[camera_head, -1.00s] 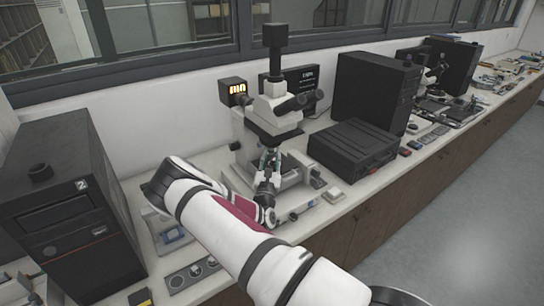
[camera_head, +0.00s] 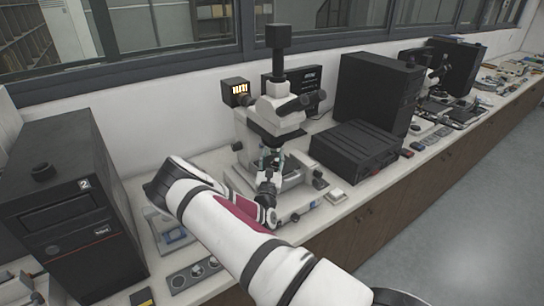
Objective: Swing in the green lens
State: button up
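A white microscope (camera_head: 277,107) with a black camera tube on top stands on the bench in the middle of the view. Its lenses hang below the dark nosepiece (camera_head: 270,140), above the stage. My gripper (camera_head: 270,165) is at the lenses, in front of the microscope, with my white arm reaching in from the lower right. The gripper is small and dark here, and its fingers overlap the lenses. I cannot make out a green lens, nor whether the fingers are open or touching anything.
A black box marked 2 (camera_head: 70,215) stands at the left. A low black case (camera_head: 355,150) and a tall black tower (camera_head: 375,92) stand right of the microscope. A panel with round dials (camera_head: 195,273) lies at the front left. The floor at the right is clear.

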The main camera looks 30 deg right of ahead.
jog(key=v, duration=1.2)
jog(key=shift+c, duration=0.6)
